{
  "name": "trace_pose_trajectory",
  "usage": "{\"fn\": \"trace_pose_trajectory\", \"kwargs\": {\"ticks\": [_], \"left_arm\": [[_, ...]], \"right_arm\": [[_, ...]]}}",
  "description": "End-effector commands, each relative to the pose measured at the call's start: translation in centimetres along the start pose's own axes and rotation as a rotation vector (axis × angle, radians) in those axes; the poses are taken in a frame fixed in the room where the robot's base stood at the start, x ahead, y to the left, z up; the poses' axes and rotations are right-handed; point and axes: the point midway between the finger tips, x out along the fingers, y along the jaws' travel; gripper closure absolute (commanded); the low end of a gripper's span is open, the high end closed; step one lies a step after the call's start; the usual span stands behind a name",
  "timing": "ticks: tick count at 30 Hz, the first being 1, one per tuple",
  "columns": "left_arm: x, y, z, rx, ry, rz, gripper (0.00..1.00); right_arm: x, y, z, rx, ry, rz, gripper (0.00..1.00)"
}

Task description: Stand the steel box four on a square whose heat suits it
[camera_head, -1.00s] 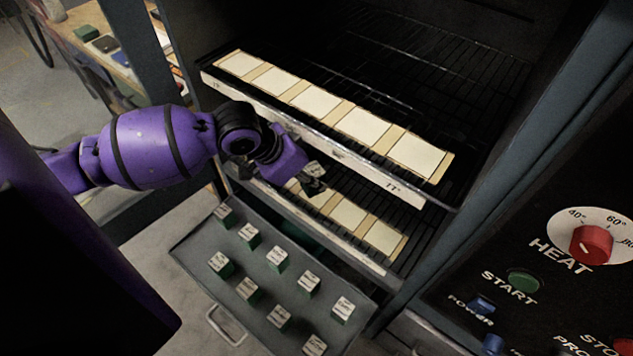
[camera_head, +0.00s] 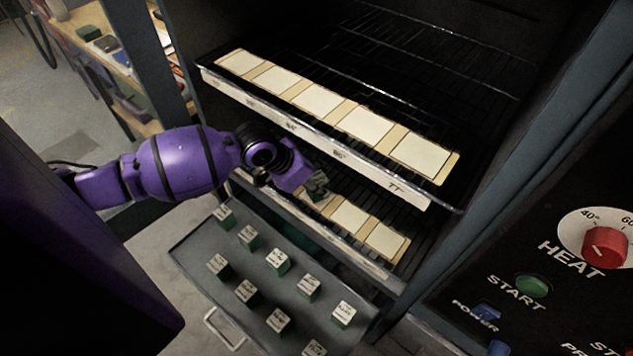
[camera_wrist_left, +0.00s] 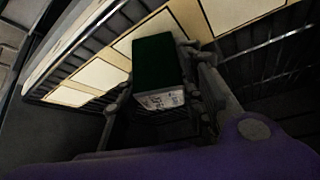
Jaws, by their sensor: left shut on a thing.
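My left gripper (camera_head: 316,187) reaches into the oven at the lower shelf, below the upper shelf's front edge. In the left wrist view the gripper (camera_wrist_left: 163,98) is shut on a dark green box (camera_wrist_left: 156,62) with a pale lettered face; the lettering is too small to read. The box is held over or near the lower row of squares; I cannot tell whether it touches one. Two lower squares show clear, one in the middle (camera_head: 349,217) and one at the right end (camera_head: 385,241). My right gripper is not seen.
The upper shelf (camera_head: 330,143) carries a row of bare cream squares and a labelled front rail. A grey tray (camera_head: 255,290) with several green, white-topped boxes stands below. A control panel with a red heat knob (camera_head: 604,249) is at right.

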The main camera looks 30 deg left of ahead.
Motion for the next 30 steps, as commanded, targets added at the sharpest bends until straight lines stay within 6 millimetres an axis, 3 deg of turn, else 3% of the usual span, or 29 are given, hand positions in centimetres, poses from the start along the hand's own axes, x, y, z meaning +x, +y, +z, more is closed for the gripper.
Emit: {"fn": "trace_pose_trajectory", "kwargs": {"ticks": [2,3,7,20,30], "left_arm": [[0.2,0.0,0.1,0.000,0.001,0.000,1.00],[0.3,0.0,0.2,0.000,-0.001,0.001,0.64],[0.2,0.0,0.2,0.000,-0.001,0.001,0.46],[-0.7,-0.1,0.0,0.000,-0.001,-0.001,0.46],[-7.7,-0.1,0.0,0.002,-0.002,-0.002,0.46]], "right_arm": [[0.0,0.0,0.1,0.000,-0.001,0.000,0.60],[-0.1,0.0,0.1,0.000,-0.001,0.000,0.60],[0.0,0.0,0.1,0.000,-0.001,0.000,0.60],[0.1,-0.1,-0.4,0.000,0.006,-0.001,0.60],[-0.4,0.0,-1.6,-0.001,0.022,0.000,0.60]]}}
